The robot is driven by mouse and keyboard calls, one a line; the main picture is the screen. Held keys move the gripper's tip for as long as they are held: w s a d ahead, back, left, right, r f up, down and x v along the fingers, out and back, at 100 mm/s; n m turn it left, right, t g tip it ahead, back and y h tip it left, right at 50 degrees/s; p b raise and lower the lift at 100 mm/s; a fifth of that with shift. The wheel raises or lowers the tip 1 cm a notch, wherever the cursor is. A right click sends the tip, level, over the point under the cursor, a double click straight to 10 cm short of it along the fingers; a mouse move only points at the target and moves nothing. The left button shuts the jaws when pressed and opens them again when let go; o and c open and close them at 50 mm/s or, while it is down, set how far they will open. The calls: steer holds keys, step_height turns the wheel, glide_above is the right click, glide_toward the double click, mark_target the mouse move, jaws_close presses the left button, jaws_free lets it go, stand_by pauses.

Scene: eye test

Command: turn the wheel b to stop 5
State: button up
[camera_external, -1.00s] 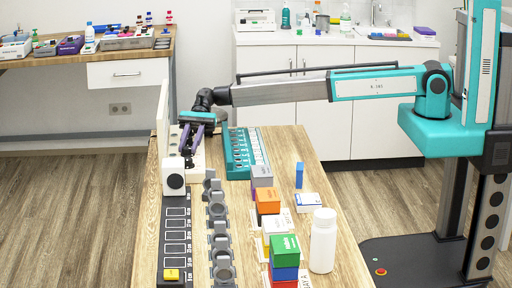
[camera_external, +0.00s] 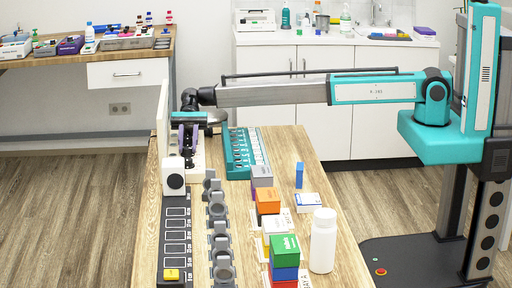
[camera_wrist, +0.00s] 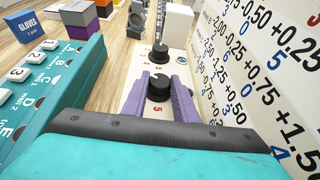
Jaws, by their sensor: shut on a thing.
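My gripper (camera_external: 187,140) is at the far left end of the wooden table, over a white base plate (camera_external: 198,158). In the wrist view its two purple fingers (camera_wrist: 159,83) stand on either side of a black wheel (camera_wrist: 159,91) and are shut on it. A red 5 shows on the plate just on the near side of this wheel. A second black wheel (camera_wrist: 158,54) sits farther along the plate, apart from the fingers, with small red marks around it. I cannot read a letter on either wheel. The gripper hides the held wheel in the external view.
An upright white number board (camera_wrist: 262,70) stands close on the right in the wrist view. A teal labelled rack (camera_external: 239,172) is on the other side. Coloured boxes (camera_external: 268,201), grey ring holders (camera_external: 221,240) and a white bottle (camera_external: 323,245) stand nearer on the table.

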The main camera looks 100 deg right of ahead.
steer(key=o, duration=1.1)
steer(key=shift+c, duration=0.2)
steer(key=shift+d+b, duration=0.25)
steer(key=shift+b, duration=0.25)
steer(key=shift+d+r+b, duration=0.15)
steer(key=shift+d+b, duration=0.35)
steer(key=shift+b, duration=0.4)
steer(key=shift+d+b, duration=0.15)
steer(key=shift+b, duration=0.45)
steer(key=shift+s+d+r+b, duration=0.1)
steer(key=shift+d+r+b, duration=0.35)
steer(key=shift+b, duration=1.45)
step_height(320, 180, up, 3)
steer(key=shift+f+p, duration=0.1)
steer(key=shift+p, duration=0.75)
steer(key=shift+r+p, duration=2.1)
steer(key=shift+p, duration=0.1)
